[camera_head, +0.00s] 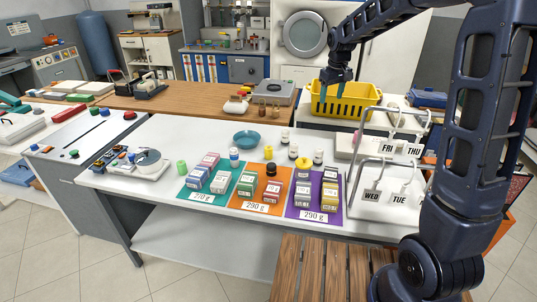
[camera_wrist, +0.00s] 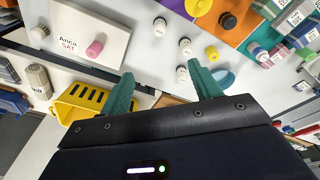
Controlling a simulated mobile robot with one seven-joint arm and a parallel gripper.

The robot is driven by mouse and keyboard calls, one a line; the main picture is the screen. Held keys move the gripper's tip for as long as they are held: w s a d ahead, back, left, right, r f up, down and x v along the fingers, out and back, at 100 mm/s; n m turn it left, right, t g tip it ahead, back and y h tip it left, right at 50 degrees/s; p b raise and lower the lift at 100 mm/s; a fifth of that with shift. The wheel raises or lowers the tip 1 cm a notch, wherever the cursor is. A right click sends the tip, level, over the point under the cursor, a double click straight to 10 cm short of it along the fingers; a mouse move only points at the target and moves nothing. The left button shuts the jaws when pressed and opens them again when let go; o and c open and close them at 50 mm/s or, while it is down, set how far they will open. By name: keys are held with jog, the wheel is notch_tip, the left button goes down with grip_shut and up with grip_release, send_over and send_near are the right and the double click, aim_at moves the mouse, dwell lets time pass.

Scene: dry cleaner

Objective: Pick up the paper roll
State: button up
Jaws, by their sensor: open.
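I cannot make out a paper roll for certain in either view. A small pink cylinder (camera_wrist: 95,47) lies on a white board marked "Anca SAT" (camera_wrist: 75,28) in the wrist view; I cannot tell whether it is paper. My gripper (camera_head: 332,93) is open, with two teal fingers pointing down. In the head view it overlaps the left part of the yellow basket (camera_head: 362,95). In the wrist view nothing shows between its fingers (camera_wrist: 163,88). The basket's slotted side (camera_wrist: 85,105) shows at left there; most of its inside is hidden.
Several small bottles (camera_head: 293,151) and a teal bowl (camera_head: 247,139) stand on the white table. Boxes sit on teal, orange and purple mats (camera_head: 294,210). A wire rack with day labels (camera_head: 372,196) stands at right. A wooden stool (camera_head: 318,268) is in front.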

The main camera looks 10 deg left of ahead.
jog(key=w+a+f+n+g, duration=0.15)
jog(key=w+a+f, duration=0.35)
jog(key=a+f, duration=0.65)
jog(key=n, duration=0.3)
send_near(268, 148)
jog(key=shift+w+a+f, duration=0.1)
jog(key=shift+w+f, duration=0.45)
jog(key=shift+w, duration=0.25)
jog(key=shift+a+f, duration=0.1)
jog(key=shift+f, duration=0.35)
notch_tip(268, 148, down, 5)
jog(key=shift+s, duration=0.1)
jog(key=f, duration=0.4)
jog(key=shift+s+f, duration=0.1)
jog(key=shift+s, duration=0.3)
jog(key=shift+f, duration=0.45)
jog(key=c, duration=1.1)
